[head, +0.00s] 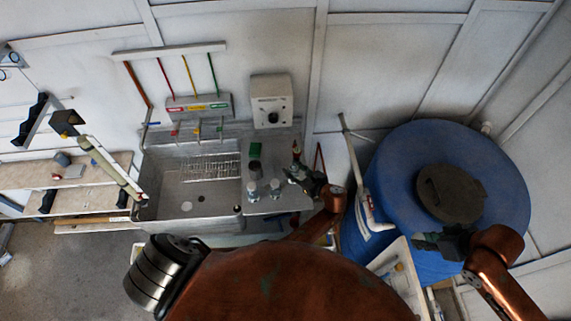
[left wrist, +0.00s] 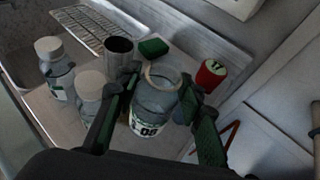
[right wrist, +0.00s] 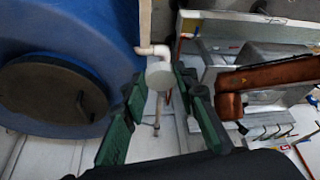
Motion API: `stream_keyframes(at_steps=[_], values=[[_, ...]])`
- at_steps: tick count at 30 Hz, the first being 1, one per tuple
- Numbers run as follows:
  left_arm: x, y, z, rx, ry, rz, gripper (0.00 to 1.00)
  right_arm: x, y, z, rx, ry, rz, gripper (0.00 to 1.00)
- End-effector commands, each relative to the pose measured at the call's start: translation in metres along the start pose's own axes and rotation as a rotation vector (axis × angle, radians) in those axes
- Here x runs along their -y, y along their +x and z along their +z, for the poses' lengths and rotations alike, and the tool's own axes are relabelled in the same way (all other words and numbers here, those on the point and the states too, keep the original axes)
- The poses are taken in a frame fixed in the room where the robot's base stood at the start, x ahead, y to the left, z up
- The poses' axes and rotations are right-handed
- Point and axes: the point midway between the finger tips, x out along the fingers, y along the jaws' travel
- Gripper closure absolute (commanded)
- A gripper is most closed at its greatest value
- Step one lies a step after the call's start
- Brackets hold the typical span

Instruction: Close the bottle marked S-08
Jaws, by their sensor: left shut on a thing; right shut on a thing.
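The bottle (left wrist: 153,112) shows an open, uncapped mouth and a label ending in 08 in the left wrist view. It stands upright on the sink's drainboard, between the fingers of my left gripper (left wrist: 161,88), which is shut on it. In the head view my left gripper (head: 310,178) hides most of the bottle. My right gripper (right wrist: 160,80) is shut on a round white cap (right wrist: 159,74). In the head view my right gripper (head: 438,241) is in front of the blue tank, well right of the bottle; the cap is not clear there.
Two white-capped bottles (head: 252,188) (head: 275,187), a dark cup (left wrist: 119,54), a green sponge (left wrist: 153,47) and a red-topped item (left wrist: 210,73) stand near the bottle. The sink (head: 165,205) is to the left. The blue tank (head: 400,165) with its dark lid (head: 450,192) is to the right.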

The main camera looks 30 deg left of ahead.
Motion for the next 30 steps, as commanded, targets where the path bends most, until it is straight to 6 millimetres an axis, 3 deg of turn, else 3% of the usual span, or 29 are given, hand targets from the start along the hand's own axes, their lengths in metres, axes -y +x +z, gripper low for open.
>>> stream_keyframes(at_steps=[14,15,30], values=[[-0.004,-0.0045,0.0027,0.001,-0.005,0.011,0.94,0.001,-0.0017,-0.0058,0.0,-0.008,-0.004,0.8],[-0.0039,-0.0045,0.0027,0.001,-0.005,0.011,0.67,0.001,-0.0017,-0.0057,0.0,-0.008,-0.004,0.8],[-0.0017,-0.0059,0.0024,0.001,-0.004,0.006,1.0,0.0009,-0.0025,-0.0044,0.0,-0.005,-0.002,0.8]])
